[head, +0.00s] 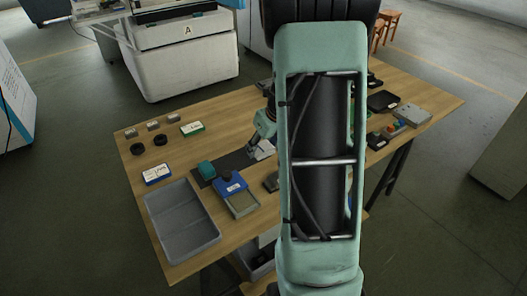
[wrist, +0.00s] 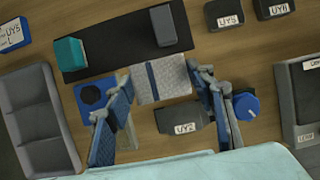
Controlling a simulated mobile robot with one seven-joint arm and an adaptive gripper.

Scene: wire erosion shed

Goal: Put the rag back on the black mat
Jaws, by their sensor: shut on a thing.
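The rag (wrist: 160,82) is a pale grey cloth piece with a dark blue stripe. In the wrist view it lies between the two fingers of my gripper (wrist: 161,86), which is shut on its sides. The black mat (wrist: 112,38) is just above the rag in that view, and the rag's upper edge overlaps the mat's lower edge. I cannot tell how high the rag is above it. A teal block (wrist: 70,52) and a grey block (wrist: 172,25) sit on the mat. In the head view, the mat (head: 236,161) and the pale rag (head: 264,150) show left of my arm, which hides part of the bench.
A blue item (wrist: 92,95) and a dark block labelled UY2 (wrist: 178,124) lie close to the fingers. A blue round knob (wrist: 247,106) is right of them. A grey tray (head: 181,222) stands at the bench's front left.

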